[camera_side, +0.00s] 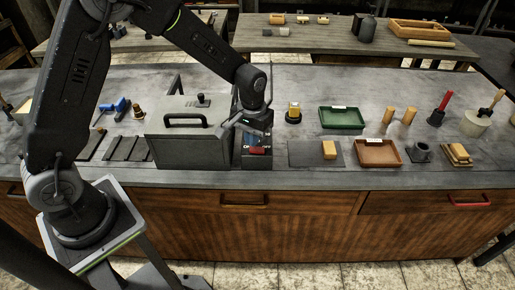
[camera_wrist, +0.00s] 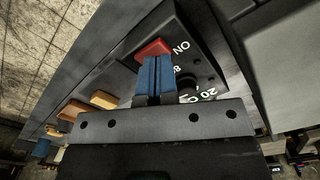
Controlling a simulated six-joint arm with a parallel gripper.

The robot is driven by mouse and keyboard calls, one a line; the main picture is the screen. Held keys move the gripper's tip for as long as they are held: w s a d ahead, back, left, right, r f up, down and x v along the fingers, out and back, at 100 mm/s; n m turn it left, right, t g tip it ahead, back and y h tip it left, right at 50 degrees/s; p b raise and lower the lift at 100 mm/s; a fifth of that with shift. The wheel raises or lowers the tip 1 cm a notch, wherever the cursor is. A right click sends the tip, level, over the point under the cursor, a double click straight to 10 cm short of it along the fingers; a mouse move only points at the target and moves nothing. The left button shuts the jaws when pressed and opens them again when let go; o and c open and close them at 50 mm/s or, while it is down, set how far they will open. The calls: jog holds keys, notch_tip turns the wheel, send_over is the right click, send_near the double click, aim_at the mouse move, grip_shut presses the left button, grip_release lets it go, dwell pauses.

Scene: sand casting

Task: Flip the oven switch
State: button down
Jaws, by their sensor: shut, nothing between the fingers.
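The oven (camera_side: 187,137) is a dark grey box with a black handle, left of the middle of the bench in the side view. Its control panel (camera_side: 257,163) is on the right, under my gripper (camera_side: 256,140). The red oven switch (camera_side: 258,150) shows just below my fingertips. In the wrist view, my gripper (camera_wrist: 153,65) is shut and empty, its blue fingers together at the near edge of the red switch (camera_wrist: 155,48). "ON" is printed beside the switch. I cannot tell whether the fingers touch it. A dark knob (camera_wrist: 189,84) with numbers is partly hidden behind the fingers.
On the grey bench to the right stand a green tray (camera_side: 342,118), an orange-brown tray (camera_side: 378,152), a tan block (camera_side: 329,150) on a dark plate and a red-handled tool (camera_side: 441,107). Blue tools (camera_side: 115,109) lie left of the oven.

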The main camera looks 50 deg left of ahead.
jog(key=shift+f, duration=1)
dwell(0.4)
jog(key=shift+r, duration=3.55)
jog(key=shift+r, duration=0.1)
jog(key=s+r+m+t, duration=0.1)
jog(key=s+r+t, duration=0.2)
jog(key=s+r, duration=0.8)
jog(key=s+a+r+m+t, duration=0.1)
jog(key=s+r, duration=0.3)
jog(key=s, duration=0.7)
jog(key=shift+r+m+t, duration=0.2)
jog(key=shift+m+t, duration=0.3)
jog(key=shift+t, duration=0.3)
